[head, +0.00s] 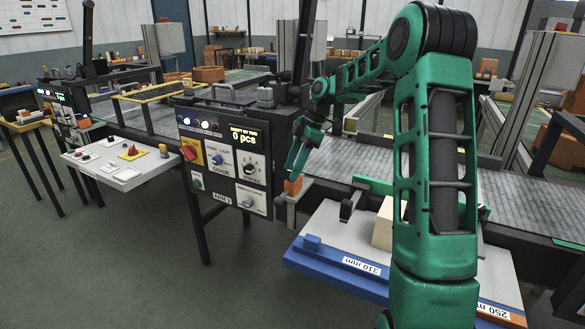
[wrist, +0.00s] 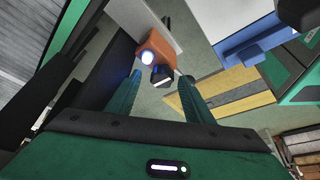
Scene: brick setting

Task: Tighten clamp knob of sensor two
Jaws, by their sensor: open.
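An orange sensor block (head: 293,186) sits at the near edge of the conveyor, just right of the control panel. In the wrist view the orange block (wrist: 154,47) shows a bright bluish-white light and a black clamp knob (wrist: 161,77) with a white line across it. I see no number on this sensor. My gripper (head: 294,172) points down at it from above. In the wrist view my gripper (wrist: 160,80) is open, with one green finger on each side of the knob's line. A gap shows beside the knob; contact is not visible.
The control panel (head: 228,155), with knobs and a "0 pcs" display, stands close left of my gripper. A pale bracket (wrist: 147,20) lies beside the sensor. A blue-edged platform (head: 330,268) with a pale wooden block (head: 383,226) lies right. The conveyor (head: 345,160) runs behind.

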